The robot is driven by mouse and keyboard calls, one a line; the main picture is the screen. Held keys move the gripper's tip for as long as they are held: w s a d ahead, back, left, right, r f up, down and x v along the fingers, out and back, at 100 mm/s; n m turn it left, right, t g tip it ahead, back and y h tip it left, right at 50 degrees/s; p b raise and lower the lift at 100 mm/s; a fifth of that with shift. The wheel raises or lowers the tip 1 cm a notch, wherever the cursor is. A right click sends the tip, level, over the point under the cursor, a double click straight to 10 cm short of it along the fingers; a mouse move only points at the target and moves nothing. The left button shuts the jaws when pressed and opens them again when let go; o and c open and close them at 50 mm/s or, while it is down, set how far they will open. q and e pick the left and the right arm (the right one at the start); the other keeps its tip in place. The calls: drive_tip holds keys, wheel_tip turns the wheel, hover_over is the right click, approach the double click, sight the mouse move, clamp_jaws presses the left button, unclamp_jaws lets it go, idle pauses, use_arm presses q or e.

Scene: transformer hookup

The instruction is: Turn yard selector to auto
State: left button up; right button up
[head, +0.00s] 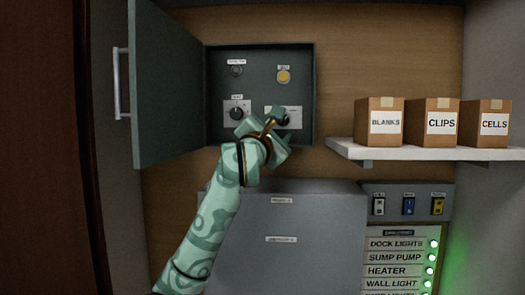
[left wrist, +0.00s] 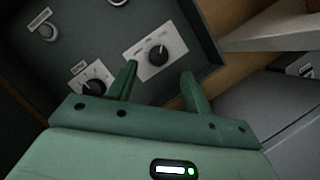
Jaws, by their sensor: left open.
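An open grey control box (head: 309,60) on the back wall holds two black selector knobs on white plates. The left selector knob (head: 237,113) stands clear of my gripper; in the left wrist view it (left wrist: 94,87) lies left of both fingers. The right selector knob (head: 294,119) is partly hidden by my left gripper (head: 270,130). In the left wrist view this right knob (left wrist: 154,52) shows beyond and between the two spread green fingers (left wrist: 158,82), with no visible contact. The plate labels are too small to read, so I cannot tell which is the yard selector.
The box's door (head: 165,85) stands open at left. A yellow button (head: 284,76) and a small dark fitting (head: 237,70) are above the knobs. A shelf (head: 430,151) with labelled cartons is at right. A grey cabinet (head: 330,225) and coloured switches (head: 408,206) are below.

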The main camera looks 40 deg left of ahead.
use_arm(q)
drive_tip(key=b+v, duration=0.2)
drive_tip(key=v, duration=0.8)
drive_tip(key=shift+s+f, duration=0.2)
drive_tip(key=shift+s, duration=0.05)
